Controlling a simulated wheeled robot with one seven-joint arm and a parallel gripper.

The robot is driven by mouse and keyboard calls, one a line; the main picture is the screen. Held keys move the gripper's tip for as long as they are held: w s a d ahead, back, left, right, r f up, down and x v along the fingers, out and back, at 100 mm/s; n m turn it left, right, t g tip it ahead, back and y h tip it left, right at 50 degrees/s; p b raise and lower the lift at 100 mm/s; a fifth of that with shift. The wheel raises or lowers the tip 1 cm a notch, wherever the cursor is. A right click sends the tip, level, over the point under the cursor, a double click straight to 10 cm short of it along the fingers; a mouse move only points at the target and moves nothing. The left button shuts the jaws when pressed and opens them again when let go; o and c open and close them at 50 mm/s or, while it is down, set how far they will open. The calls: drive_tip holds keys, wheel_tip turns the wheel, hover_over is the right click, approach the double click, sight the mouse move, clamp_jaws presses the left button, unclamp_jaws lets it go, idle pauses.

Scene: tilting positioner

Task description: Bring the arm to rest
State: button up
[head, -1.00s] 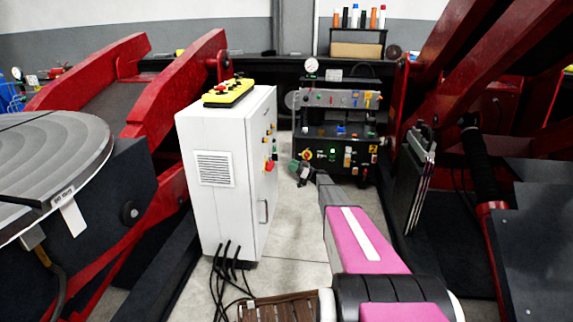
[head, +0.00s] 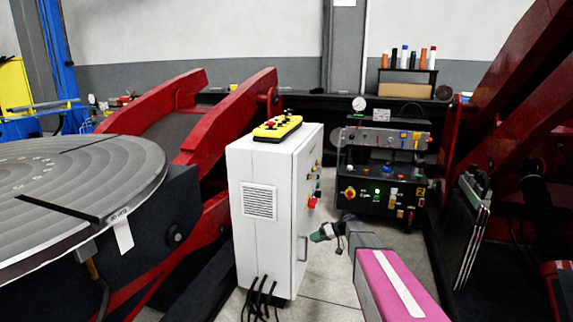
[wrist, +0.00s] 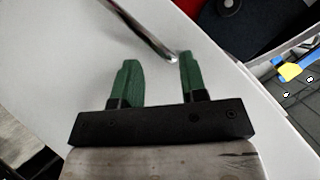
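My arm, with a pink link (head: 398,287), reaches forward from the lower right of the head view. My gripper (head: 318,237) has green fingers and is beside the front face of the white control cabinet (head: 262,240), close to its door handle (head: 303,248). In the wrist view my gripper (wrist: 158,68) has its two fingers apart with nothing held between them. A shiny metal bar (wrist: 152,35), apparently the handle, ends near the right fingertip. I cannot tell whether they touch.
A yellow pendant (head: 278,128) lies on the cabinet, and cables (head: 262,295) run from its base. A round grey table (head: 70,190) is at left. A black control panel (head: 385,170) stands behind. Red positioner arms (head: 515,90) rise at right. Some floor (head: 335,285) is clear.

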drive_tip(key=s+d+r+m+h, duration=0.1)
drive_tip(key=s+m+h, duration=0.3)
drive_tip(key=s, duration=1)
drive_tip(key=s+d+r+m+h, duration=0.2)
drive_tip(key=s+h, duration=0.6)
drive_tip(key=s, duration=0.7)
drive_tip(key=shift+s+d+m, duration=0.15)
drive_tip(key=shift+d+m, duration=0.75)
drive_tip(key=shift+d, duration=0.05)
drive_tip(key=shift+o, duration=0.3)
drive_tip(key=shift+g, duration=0.3)
